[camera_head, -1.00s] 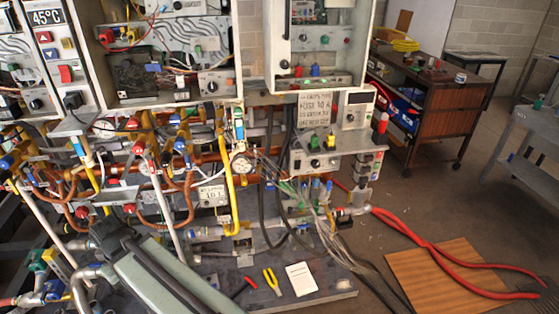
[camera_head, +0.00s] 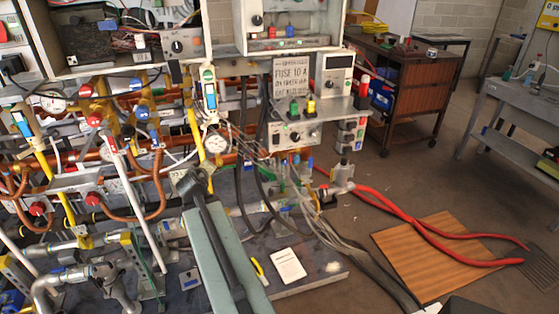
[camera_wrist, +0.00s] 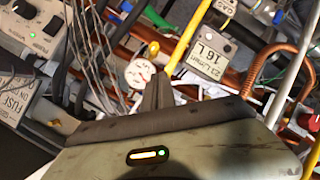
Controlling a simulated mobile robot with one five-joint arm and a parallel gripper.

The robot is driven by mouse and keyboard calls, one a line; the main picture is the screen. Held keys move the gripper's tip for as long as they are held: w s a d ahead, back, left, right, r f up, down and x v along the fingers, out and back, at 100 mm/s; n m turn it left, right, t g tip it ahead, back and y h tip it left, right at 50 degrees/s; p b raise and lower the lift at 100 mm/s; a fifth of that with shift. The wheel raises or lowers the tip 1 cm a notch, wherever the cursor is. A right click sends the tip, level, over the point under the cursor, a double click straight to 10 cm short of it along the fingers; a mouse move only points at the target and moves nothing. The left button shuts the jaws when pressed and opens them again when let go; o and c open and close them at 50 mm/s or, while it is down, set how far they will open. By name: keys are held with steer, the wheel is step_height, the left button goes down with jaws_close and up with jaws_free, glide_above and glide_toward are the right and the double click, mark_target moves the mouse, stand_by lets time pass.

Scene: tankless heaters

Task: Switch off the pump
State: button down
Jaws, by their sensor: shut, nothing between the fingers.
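No part clearly marked as the pump can be made out in the head view. A grey control box (camera_head: 293,135) there has knobs on its front and green and yellow connectors on top. In the wrist view, a grey box (camera_wrist: 38,28) at the top left has a black knob, a small green light and lettering too small to read surely. My gripper (camera_head: 190,182) is shut and empty, in front of the pipes and left of the control box. In the wrist view its dark fingers (camera_wrist: 158,92) are together, apart from the grey box.
A round gauge (camera_head: 215,143), a yellow pipe (camera_head: 196,125) and copper pipes crowd the area before my gripper. Loose grey wires (camera_head: 290,200) hang below the control box. A fuse sign (camera_head: 290,78) stands above it. Red cables (camera_head: 430,232) cross a wooden board (camera_head: 432,245) on the floor.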

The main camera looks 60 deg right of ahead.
steer(key=s+d+n+t+h+b, duration=0.2)
steer(key=s+d+n+h+b, duration=0.3)
steer(key=s+d, duration=0.8)
steer(key=s+d+f+n+t+y+b, duration=0.1)
steer(key=s+d+n+t+b, duration=0.4)
steer(key=s, duration=0.6)
steer(key=shift+d+f+n+y+b, duration=0.35)
steer(key=shift+d+n+y+b, duration=0.2)
steer(key=shift+d+b, duration=0.4)
steer(key=shift+a, duration=0.2)
